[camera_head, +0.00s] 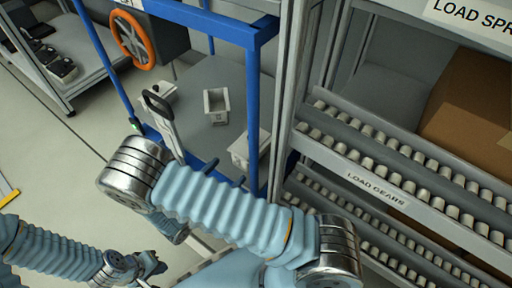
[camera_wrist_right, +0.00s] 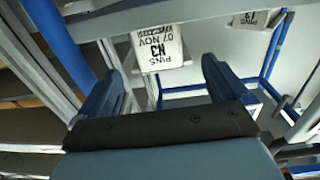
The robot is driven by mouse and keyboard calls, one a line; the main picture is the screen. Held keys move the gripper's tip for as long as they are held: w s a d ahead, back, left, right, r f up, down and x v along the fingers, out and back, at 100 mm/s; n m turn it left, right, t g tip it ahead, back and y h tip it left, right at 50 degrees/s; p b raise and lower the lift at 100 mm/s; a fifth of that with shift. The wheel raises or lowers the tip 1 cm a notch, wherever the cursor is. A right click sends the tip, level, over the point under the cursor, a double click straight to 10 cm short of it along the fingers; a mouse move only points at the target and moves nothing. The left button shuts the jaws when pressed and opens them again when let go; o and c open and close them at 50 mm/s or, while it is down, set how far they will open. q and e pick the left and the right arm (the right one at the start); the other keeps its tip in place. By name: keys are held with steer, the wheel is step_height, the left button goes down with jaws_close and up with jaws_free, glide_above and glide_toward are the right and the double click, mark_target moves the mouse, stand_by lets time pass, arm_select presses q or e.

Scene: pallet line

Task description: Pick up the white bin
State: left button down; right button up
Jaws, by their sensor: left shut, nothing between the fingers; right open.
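A small white bin (camera_head: 246,151) stands near the front edge of the grey surface in the blue-framed station, partly behind a blue post. In the right wrist view a white bin (camera_wrist_right: 160,48) with an upside-down PINS label lies ahead, between and beyond the fingers. A second white bin (camera_head: 216,106) stands further back; it shows at the upper right of the right wrist view (camera_wrist_right: 252,19). My right gripper (camera_head: 223,173) is open and empty, short of the nearer bin, mostly hidden by my arm. My left gripper (camera_head: 152,266) is low at the left, shut and empty, away from the bins.
Blue posts (camera_head: 252,115) and a top bar frame the station. An orange handwheel (camera_head: 132,38) is at its back left. A roller rack labelled LOAD GEARS (camera_head: 376,190) stands close on the right.

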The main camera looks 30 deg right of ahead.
steer(key=x, duration=1.1)
steer(key=shift+d+f+b, duration=0.1)
steer(key=shift+d+b, duration=0.05)
steer(key=shift+b, duration=0.2)
steer(key=c, duration=1.6)
